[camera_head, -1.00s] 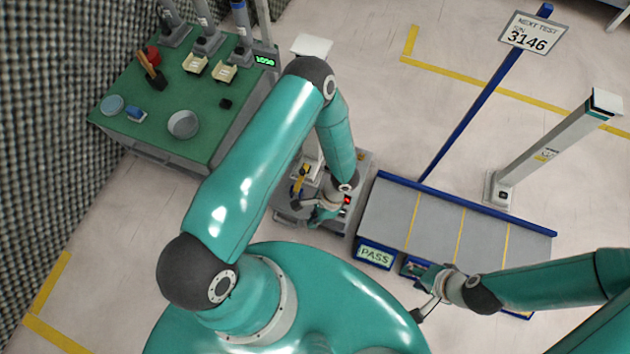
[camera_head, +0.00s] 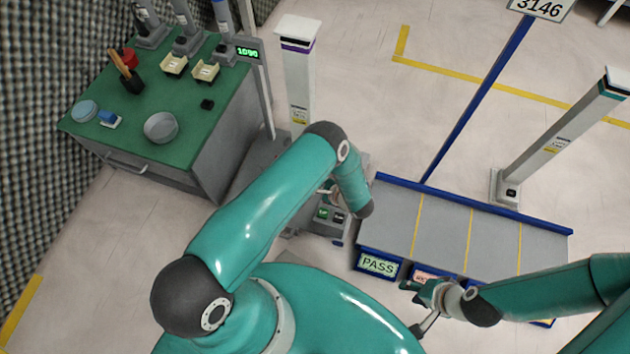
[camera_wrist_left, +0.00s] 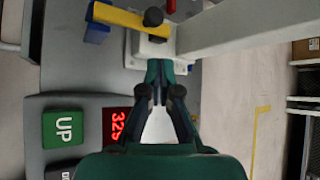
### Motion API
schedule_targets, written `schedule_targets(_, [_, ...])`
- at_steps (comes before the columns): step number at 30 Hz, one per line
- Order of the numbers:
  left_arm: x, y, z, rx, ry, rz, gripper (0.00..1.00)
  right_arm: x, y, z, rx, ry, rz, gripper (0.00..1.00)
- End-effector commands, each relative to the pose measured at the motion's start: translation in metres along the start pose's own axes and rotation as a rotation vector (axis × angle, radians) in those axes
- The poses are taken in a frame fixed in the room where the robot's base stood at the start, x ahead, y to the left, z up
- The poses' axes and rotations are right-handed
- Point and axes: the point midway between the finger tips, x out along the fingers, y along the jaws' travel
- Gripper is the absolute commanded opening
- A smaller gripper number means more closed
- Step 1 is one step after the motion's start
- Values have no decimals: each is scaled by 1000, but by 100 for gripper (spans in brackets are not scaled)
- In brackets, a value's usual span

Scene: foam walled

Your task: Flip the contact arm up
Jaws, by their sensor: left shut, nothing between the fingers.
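A yellow bar (camera_wrist_left: 130,20), apparently the contact arm, lies flat in the left wrist view with a blue block at its left end and a black knob (camera_wrist_left: 154,17) near its right end. It sits by a white block on a grey test station (camera_head: 318,229). In the left wrist view my left gripper (camera_wrist_left: 160,66) is shut and empty, its tips just below the white block and knob. In the head view my left arm mostly hides this gripper and the bar. My right gripper (camera_head: 408,286) hangs near the front of the sorting bench; its finger opening is unclear.
A green UP button (camera_wrist_left: 65,128) and a red numeric display (camera_wrist_left: 117,124) are left of my left gripper. A pale post (camera_wrist_left: 245,22) crosses the upper right of that view. The bench (camera_head: 392,208) has a PASS label (camera_head: 378,265). A green table (camera_head: 185,130) stands left.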

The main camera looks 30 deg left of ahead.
Motion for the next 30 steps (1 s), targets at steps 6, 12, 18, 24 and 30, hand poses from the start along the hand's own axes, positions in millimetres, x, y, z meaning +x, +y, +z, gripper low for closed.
schedule_targets(6, [33,3,-1,-2,-3,4,0,10,4,0,0,0,0,40])
schedule_targets(12, [68,3,-1,-2,-2,3,0,20,7,0,0,0,0,40])
schedule_targets(18, [89,2,-1,0,-1,2,0,25,9,0,0,0,0,40])
schedule_targets(24, [94,1,-1,1,0,1,0,26,9,0,0,0,0,40])
schedule_targets(30, [73,5,-20,9,9,-7,0,25,12,-2,13,6,1,40])
